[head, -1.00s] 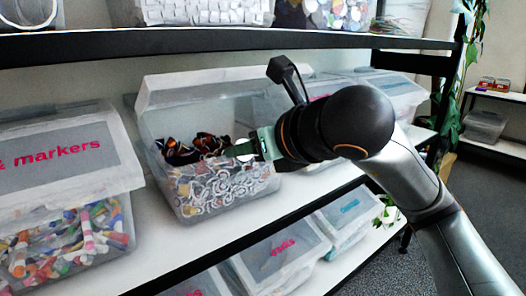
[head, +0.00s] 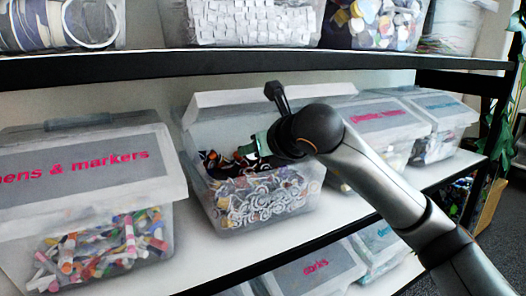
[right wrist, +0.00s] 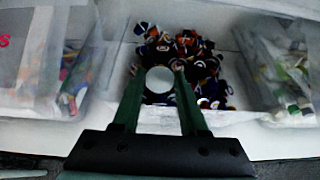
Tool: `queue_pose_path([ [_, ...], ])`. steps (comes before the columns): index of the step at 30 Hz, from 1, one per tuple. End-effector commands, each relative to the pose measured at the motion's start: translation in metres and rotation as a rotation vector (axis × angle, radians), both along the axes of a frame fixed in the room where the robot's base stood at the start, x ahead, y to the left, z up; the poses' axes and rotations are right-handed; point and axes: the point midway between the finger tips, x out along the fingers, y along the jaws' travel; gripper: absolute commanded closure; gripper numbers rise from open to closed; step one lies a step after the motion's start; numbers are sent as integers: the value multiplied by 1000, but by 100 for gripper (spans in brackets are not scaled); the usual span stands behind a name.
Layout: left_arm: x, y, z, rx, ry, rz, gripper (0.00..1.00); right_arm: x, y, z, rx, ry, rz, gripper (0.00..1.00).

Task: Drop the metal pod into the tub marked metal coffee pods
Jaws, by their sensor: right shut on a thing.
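An open clear tub (head: 256,217) stands on the middle shelf, its lid raised at the back. It holds a heap of small dark and coloured pods (right wrist: 202,65); its label cannot be read. My right gripper (head: 245,152) reaches over the tub from the right. In the right wrist view its two green fingers (right wrist: 161,82) are closed around a round, pale silver pod (right wrist: 159,80), held above the heap. In the head view the held pod is too small to make out. My left gripper is not in view.
A lidded tub marked "pens & markers" (head: 80,180) stands close on the left. Lidded tubs, one with a pink label (head: 380,115), stand on the right. The upper shelf edge (head: 200,65) runs above the arm. More lidded tubs (head: 318,270) stand on the shelf below.

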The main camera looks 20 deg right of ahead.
Motion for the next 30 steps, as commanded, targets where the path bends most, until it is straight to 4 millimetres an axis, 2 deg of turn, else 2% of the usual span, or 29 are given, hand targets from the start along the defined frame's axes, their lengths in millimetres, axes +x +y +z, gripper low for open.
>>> queue_pose_path([
  [6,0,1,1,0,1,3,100,9,0,-1,0,0,-1,100],
  [14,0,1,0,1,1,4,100,10,0,-1,0,0,-1,100],
  [15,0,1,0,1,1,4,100,10,0,-1,0,0,-1,54],
  [24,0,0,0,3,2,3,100,10,0,-1,0,0,-1,22],
  [30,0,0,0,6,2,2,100,9,0,-1,0,0,-1,22],
])
